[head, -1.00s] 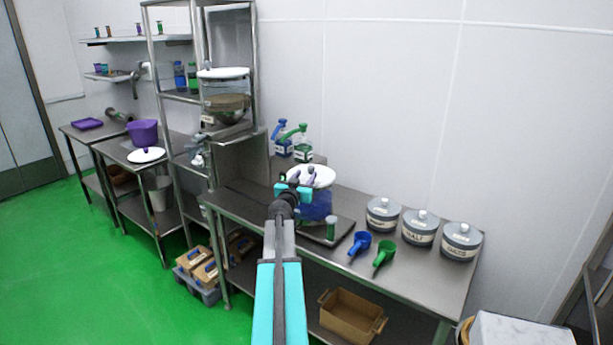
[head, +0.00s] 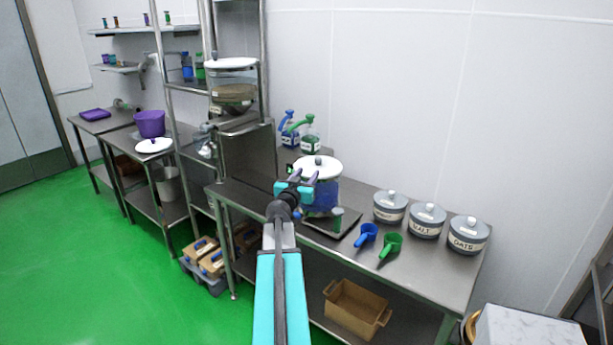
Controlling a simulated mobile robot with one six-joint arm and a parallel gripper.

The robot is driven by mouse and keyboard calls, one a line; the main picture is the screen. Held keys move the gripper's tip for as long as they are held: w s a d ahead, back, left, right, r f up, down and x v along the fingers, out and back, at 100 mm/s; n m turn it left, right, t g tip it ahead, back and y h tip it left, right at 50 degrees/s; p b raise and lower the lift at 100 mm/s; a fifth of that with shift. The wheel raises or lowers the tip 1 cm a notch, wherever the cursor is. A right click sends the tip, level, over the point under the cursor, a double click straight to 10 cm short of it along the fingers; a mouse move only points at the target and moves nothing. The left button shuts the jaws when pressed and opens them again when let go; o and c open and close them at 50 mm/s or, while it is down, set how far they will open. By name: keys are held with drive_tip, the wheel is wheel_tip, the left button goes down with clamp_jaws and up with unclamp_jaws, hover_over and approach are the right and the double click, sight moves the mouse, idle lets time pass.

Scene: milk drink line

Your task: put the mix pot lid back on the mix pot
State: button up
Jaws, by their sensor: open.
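A blue see-through pot (head: 322,197), seemingly the mix pot, stands on the right-hand steel table. A white round lid (head: 326,171) with a grey knob (head: 318,160) lies over its top; whether it is fully seated I cannot tell. My gripper (head: 304,177) is open and empty, in front of the lid's left part in the picture. It hides part of the pot and lid, and the knob stands clear above its fingers. Another white lid (head: 154,146) with a purple knob lies on the left table near a purple pot (head: 149,123).
A dark flat plate (head: 333,224) is under the pot. Blue (head: 366,234) and green (head: 390,245) scoops and several lidded grey jars (head: 427,221) stand to the right. Pump bottles (head: 309,135) stand behind. A steel rack (head: 268,90) rises at left.

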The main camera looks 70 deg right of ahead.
idle(0.5)
